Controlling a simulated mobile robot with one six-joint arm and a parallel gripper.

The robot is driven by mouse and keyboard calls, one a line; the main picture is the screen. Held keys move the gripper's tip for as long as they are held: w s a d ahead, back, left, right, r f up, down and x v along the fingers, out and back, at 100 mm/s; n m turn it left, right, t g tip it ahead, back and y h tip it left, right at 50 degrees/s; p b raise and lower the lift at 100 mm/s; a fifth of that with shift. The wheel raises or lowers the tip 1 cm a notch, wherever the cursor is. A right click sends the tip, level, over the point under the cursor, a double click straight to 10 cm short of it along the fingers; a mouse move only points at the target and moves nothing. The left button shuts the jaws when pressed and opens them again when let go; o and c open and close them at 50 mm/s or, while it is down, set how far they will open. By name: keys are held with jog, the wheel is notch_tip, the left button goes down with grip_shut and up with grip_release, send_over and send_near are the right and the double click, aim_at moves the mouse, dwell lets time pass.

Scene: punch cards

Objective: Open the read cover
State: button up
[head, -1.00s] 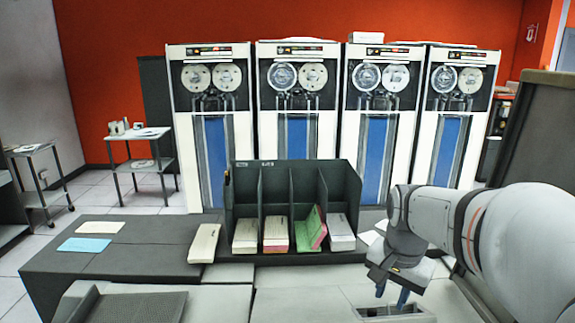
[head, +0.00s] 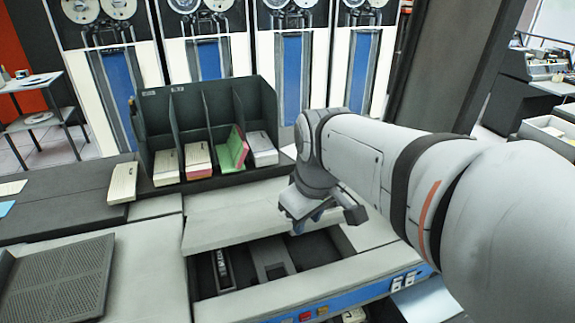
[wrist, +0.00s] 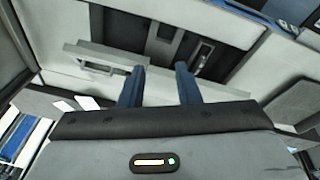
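The read cover appears to be the light grey panel (head: 235,215) on the card machine, standing behind a dark rectangular opening. Its front edge is above the opening, and metal parts (head: 270,258) show inside. My gripper (head: 308,222) is at the right end of this panel, above the opening's back edge. In the wrist view my gripper's two blue fingers (wrist: 158,85) are apart, with a pale panel (wrist: 70,82) running behind them and nothing clearly held between them. Whether the fingers touch the panel I cannot tell.
A dark card rack (head: 205,130) with several card stacks stands behind the machine. A blue control strip with buttons (head: 305,316) runs along the front. Tape cabinets (head: 295,80) line the back.

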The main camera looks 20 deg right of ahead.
jog(key=w+d+f+n+g+b, duration=0.1)
jog(key=w+d+f+n+b, duration=0.15)
jog(key=w+d+n, duration=0.45)
jog(key=w+d+f+n+g+b, duration=0.1)
jog(key=w+d+n+b, duration=0.35)
jog(key=w+n, duration=0.35)
jog(key=shift+m, duration=0.6)
jog(key=f, duration=0.2)
jog(key=w+f, duration=0.1)
jog(key=f, duration=0.2)
jog(key=w+f, duration=0.1)
jog(key=f, duration=0.1)
jog(key=shift+d+f, duration=0.15)
jog(key=shift+f, duration=0.2)
grip_shut()
